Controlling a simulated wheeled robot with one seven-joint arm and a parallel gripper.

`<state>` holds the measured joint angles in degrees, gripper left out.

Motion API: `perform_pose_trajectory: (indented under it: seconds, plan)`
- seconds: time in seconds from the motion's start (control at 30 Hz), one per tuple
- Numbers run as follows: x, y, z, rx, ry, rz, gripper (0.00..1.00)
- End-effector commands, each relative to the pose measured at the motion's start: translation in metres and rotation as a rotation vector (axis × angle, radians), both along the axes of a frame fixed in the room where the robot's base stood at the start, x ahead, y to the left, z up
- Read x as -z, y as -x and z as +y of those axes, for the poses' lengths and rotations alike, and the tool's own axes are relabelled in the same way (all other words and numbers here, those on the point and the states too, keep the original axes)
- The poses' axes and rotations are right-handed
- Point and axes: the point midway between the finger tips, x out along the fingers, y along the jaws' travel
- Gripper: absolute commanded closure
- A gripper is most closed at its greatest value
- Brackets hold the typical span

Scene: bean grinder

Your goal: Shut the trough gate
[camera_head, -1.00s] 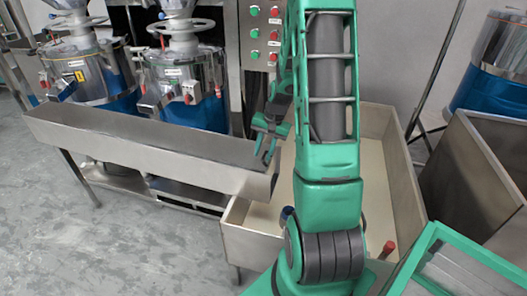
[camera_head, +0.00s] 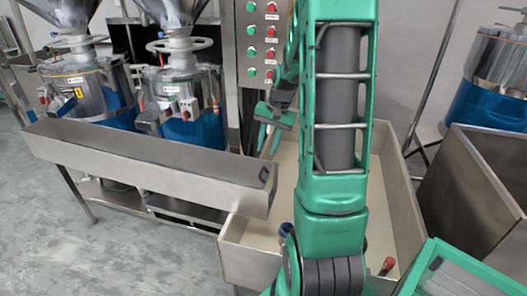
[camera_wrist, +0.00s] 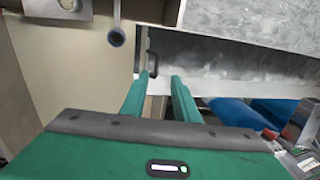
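The metal trough (camera_head: 150,165) runs from the left to the front of the large bin in the head view. A dark handle (camera_head: 264,172) shows at its right end, where the gate is. In the wrist view the same handle (camera_wrist: 153,63) stands just beyond the left fingertip, beside the pale trough wall (camera_wrist: 205,65). I cannot tell how far the gate stands open. In the head view my gripper (camera_head: 267,143) is behind the trough's right end, partly hidden by my arm.
A large metal bin (camera_head: 405,190) lies under my arm, with a blue-ended pipe (camera_head: 285,229) and a red-topped lever (camera_head: 387,265). Two grinders (camera_head: 180,95) stand behind the trough. A button panel (camera_head: 262,45) rises behind. Open floor (camera_head: 50,230) lies at left.

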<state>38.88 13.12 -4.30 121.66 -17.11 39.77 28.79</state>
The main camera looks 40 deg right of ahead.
Motion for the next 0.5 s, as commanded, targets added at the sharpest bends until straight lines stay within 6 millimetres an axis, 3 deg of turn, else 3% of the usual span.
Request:
perform_pose_trajectory:
  seconds: [0.17, 0.3, 0.5]
  plan:
    - [0.0000, 0.0000, -0.0001, 0.000, 0.000, 0.000, 0.72]
    - [-0.0006, -0.0001, -0.0004, -0.023, 0.004, -0.003, 1.00]
    - [-0.0076, 0.0000, -0.0044, -0.274, 0.050, -0.030, 1.00]
